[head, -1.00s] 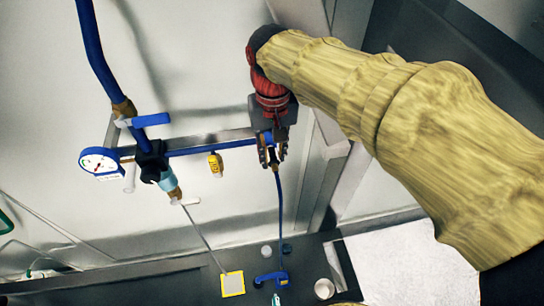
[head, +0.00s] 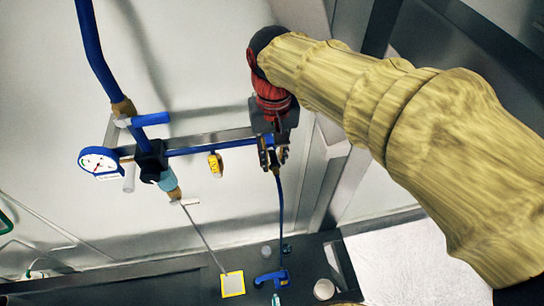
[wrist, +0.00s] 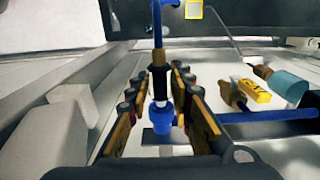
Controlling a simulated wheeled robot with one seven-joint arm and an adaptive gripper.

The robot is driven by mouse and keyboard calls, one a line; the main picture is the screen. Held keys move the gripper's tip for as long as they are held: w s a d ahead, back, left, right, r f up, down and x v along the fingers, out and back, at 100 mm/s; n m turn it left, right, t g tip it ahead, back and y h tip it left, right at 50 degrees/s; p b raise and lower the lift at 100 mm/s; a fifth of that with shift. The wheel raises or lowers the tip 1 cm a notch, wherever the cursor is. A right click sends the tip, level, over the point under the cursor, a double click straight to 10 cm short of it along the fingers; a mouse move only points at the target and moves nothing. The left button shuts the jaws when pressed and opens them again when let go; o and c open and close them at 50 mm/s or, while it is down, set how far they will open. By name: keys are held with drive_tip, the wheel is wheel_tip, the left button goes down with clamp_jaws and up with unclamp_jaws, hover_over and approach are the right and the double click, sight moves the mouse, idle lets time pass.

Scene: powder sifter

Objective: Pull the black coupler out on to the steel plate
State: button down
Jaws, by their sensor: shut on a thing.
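The black coupler (wrist: 157,82) shows in the wrist view on the end of a blue hose. A pale metal piece shows just below it, above a blue fitting (wrist: 160,122). My gripper (wrist: 158,95) has its fingers on either side of the coupler and is shut on it. In the head view my gripper (head: 271,160) is at the right end of the blue pipe, and its fingers mostly hide the coupler. A grey plate with a yellow border (head: 232,284), perhaps the steel plate, lies on the dark surface below; it also shows in the wrist view (wrist: 194,10).
The blue pipe (head: 215,149) carries a yellow tag (head: 215,164), with a black valve body (head: 151,160) and round gauge (head: 98,161) to the left. The blue hose (head: 281,215) hangs to a blue handled item (head: 271,277). A white cup (head: 324,289) stands nearby.

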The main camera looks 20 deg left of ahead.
sight(276, 171)
drive_tip(key=shift+s+d+b, duration=0.2)
drive_tip(key=shift+s+d, duration=0.25)
drive_tip(key=shift+s, duration=0.3)
drive_tip(key=shift+s+d+b, duration=0.15)
drive_tip(key=shift+s+d, duration=0.25)
drive_tip(key=shift+s, duration=0.3)
